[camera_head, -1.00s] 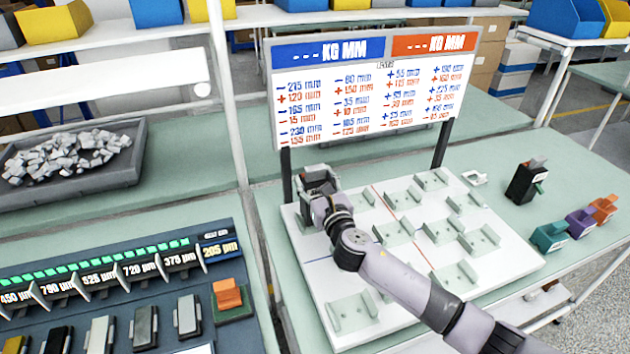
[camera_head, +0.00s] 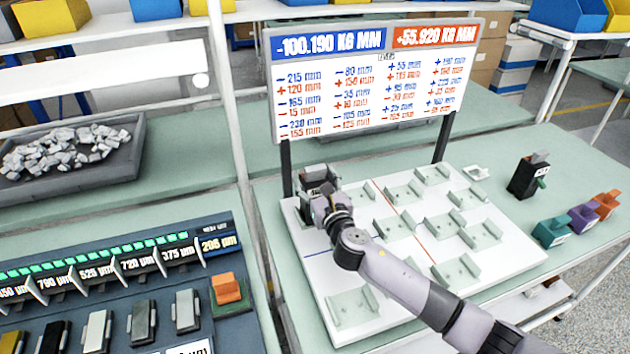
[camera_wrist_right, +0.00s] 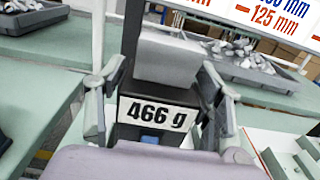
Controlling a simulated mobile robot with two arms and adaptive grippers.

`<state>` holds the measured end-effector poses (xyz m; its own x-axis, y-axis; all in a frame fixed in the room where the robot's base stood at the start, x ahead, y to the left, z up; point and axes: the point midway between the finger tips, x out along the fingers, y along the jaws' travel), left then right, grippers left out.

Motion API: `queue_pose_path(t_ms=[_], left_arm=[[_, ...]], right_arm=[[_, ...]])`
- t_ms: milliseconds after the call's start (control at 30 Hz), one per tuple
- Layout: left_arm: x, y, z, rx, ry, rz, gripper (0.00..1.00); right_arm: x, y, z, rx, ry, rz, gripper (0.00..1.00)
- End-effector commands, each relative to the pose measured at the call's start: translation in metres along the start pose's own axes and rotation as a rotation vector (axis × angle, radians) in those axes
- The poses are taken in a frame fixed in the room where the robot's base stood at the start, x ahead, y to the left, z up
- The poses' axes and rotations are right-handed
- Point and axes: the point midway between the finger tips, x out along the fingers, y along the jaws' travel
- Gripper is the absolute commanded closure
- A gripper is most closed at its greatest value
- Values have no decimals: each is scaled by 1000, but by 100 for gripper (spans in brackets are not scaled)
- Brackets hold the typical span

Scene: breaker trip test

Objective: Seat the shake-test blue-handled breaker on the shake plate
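The breaker (camera_head: 314,176) stands at the back left corner of the white shake plate (camera_head: 336,308), mostly covered by my right gripper (camera_head: 324,192) in the head view. In the right wrist view it is a dark block (camera_wrist_right: 158,112) with a "466 g" label and a bit of blue handle below. The fingers of my right gripper (camera_wrist_right: 161,82) stand on both sides of the block and look spread, though contact is hard to judge. The breaker appears upright in its holder, whose walls are mostly hidden. My left gripper is out of view.
Several pale green holders (camera_head: 396,226) cover the plate. The display board (camera_head: 380,84) behind reads -100.190 and +55.920 KG MM. A black breaker (camera_head: 526,178) and teal, purple and orange pieces (camera_head: 606,204) stand at right. The test bench (camera_head: 110,270) is at left.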

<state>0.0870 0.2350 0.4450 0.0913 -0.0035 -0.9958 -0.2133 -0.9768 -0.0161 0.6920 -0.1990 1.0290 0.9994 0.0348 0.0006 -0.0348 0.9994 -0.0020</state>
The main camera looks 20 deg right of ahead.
Motion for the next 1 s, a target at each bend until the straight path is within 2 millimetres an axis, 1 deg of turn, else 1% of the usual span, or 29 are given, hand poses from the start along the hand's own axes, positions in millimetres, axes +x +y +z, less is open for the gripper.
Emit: queue_pose_path(t_ms=[33, 200, 467, 567, 667, 767, 1000], left_arm=[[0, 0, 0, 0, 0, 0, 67], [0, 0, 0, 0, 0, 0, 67], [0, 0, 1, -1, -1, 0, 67], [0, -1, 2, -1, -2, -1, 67], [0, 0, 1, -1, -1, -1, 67], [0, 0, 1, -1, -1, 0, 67], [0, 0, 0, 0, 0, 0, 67]], right_arm=[[0, 0, 0, 0, 1, 0, 33], [0, 0, -1, 0, 2, 0, 22], [-1, 0, -4, 0, 7, 0, 22], [-4, 0, -4, 0, 7, 0, 22], [-13, 0, -4, 0, 6, 1, 22], [-30, 0, -3, -1, 6, 2, 22], [-82, 0, -4, -1, 7, 2, 22]])
